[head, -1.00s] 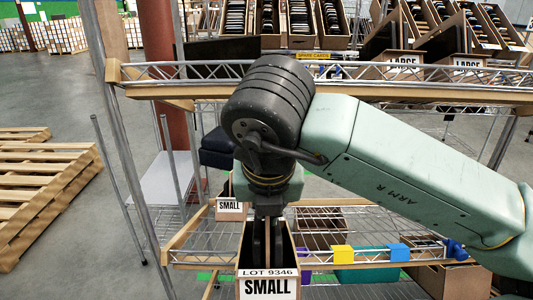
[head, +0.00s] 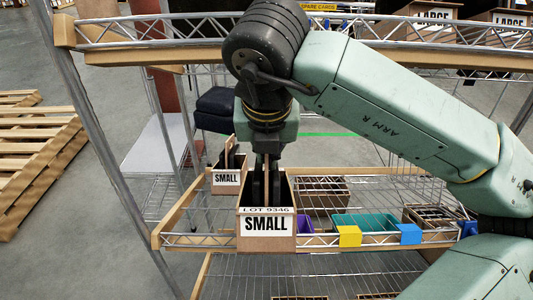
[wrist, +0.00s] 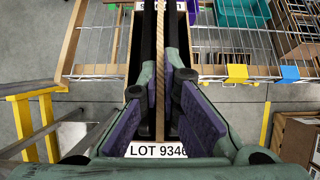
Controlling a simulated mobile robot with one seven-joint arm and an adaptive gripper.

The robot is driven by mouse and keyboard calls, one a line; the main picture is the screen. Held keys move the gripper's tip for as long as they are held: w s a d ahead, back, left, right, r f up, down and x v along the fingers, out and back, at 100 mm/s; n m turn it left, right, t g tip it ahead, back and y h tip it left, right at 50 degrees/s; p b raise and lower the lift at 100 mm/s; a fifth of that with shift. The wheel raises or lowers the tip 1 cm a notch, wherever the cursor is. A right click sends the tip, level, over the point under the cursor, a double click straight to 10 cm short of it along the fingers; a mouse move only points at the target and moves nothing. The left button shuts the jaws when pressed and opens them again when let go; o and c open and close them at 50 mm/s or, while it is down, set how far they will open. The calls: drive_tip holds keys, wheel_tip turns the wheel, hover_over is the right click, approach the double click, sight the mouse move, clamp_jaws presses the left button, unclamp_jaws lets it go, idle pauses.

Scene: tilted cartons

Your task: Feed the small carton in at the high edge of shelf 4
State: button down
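The small carton (head: 266,227), labelled LOT 9346 SMALL, is narrow, open-topped and roughly upright. It is under my gripper (head: 265,190), whose fingers reach down into it. In the wrist view the finger pads of my gripper (wrist: 162,100) close on a thin tan strip inside the carton; its LOT label (wrist: 157,150) shows at the near end. The carton extends across the front rail of the lower shelf (head: 345,242), with its labelled end on the near side. Whether its underside touches the rail is hidden. No shelf number is readable.
Another SMALL carton (head: 226,178) stands behind to the left. A yellow clip (head: 349,236) and blue clip (head: 409,234) sit on the rail, with a teal bin (head: 365,224) behind. An upper shelf rail (head: 180,45) crosses above. Pallets (head: 40,150) lie at left.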

drive_tip(key=w+f+b, duration=0.3)
drive_tip(key=w+f, duration=0.9)
drive_tip(key=w, duration=0.3)
idle(1.4)
drive_tip(key=shift+f+b, duration=0.3)
drive_tip(key=shift+b, duration=0.4)
idle(0.7)
drive_tip(key=shift+s, duration=0.1)
